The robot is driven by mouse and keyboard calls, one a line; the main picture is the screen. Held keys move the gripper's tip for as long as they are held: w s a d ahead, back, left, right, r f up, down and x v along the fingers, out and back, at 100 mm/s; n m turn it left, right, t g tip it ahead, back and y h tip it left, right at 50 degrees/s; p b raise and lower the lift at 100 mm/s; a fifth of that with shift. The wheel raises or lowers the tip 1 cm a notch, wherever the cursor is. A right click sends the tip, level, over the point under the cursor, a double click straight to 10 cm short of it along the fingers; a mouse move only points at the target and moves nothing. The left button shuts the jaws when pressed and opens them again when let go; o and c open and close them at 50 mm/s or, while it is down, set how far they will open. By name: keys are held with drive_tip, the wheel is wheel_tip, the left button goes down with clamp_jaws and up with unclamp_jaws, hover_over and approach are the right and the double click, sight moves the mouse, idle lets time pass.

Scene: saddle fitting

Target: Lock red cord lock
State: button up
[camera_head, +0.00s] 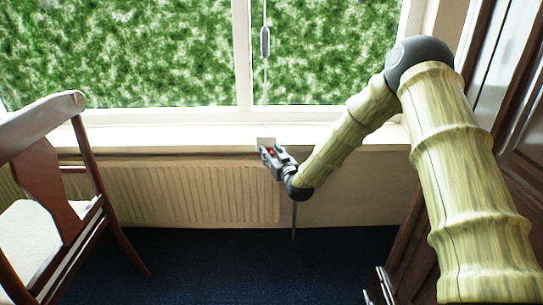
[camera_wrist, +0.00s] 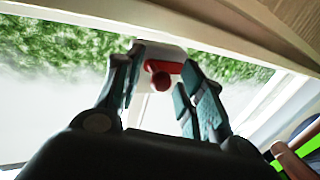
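The red cord lock (camera_wrist: 161,80) shows in the wrist view as a small red piece with a rounded knob, on a white housing (camera_wrist: 158,53). In the head view the white housing (camera_head: 266,142) sits at the window sill, with a bit of red (camera_head: 270,152) just below it. My gripper (camera_head: 267,155) is right at the housing. In the wrist view my gripper (camera_wrist: 162,62) has its fingers apart, one on each side of the red piece. The left fingertip overlaps the housing's edge; whether it touches cannot be told.
A cord with a grey pull (camera_head: 265,41) hangs before the window above the housing. A ribbed radiator (camera_head: 190,193) is below the sill (camera_head: 150,134). A wooden chair (camera_head: 50,165) stands at left, and dark wooden furniture (camera_head: 515,145) at right. Dark carpet (camera_head: 220,265) is open between them.

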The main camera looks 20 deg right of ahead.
drive_tip(key=c, duration=0.9)
drive_tip(key=shift+o, duration=0.2)
drive_tip(key=shift+a+f+m, duration=0.15)
drive_tip(key=shift+f+m, duration=0.15)
drive_tip(key=shift+m, duration=0.1)
drive_tip(key=shift+b, duration=0.3)
clamp_jaws()
drive_tip(key=shift+a+r, duration=0.1)
drive_tip(key=o, duration=0.9)
unclamp_jaws()
drive_tip(key=shift+r, duration=0.1)
drive_tip(key=shift+c, duration=0.2)
drive_tip(key=shift+d+f+m, duration=0.2)
drive_tip(key=shift+m, duration=0.1)
drive_tip(key=shift+d, duration=0.1)
